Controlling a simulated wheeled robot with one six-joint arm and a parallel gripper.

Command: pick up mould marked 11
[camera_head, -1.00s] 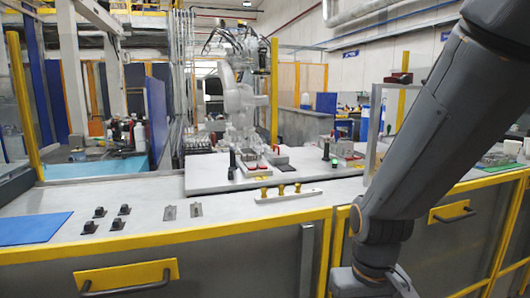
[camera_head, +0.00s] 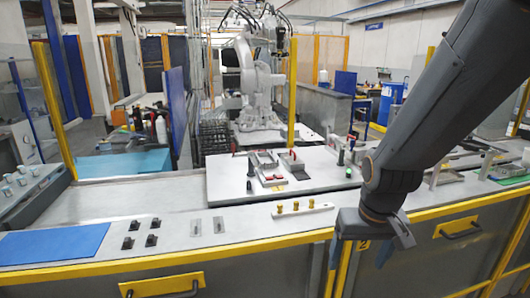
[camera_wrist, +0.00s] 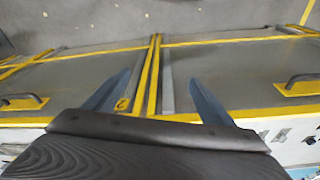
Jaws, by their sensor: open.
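No number 11 can be read in either view, so I cannot tell which piece is the mould. Several small dark blocks (camera_head: 152,240) stand on the grey worktop left of centre. Two flat grey plates (camera_head: 207,226) lie just right of them. My gripper (camera_head: 362,256) is open and empty, in front of the worktop's front edge, to the right of these pieces. In the wrist view my gripper (camera_wrist: 160,88) shows two spread blue-grey fingers with only cabinet fronts and yellow edging between and beyond them.
A blue mat (camera_head: 55,243) lies at the worktop's left end. A pale bar with brass-coloured knobs (camera_head: 303,210) lies near my gripper. A raised pale board (camera_head: 225,180) with fixtures is behind. Yellow-edged cabinets with handles (camera_head: 162,287) run along the front.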

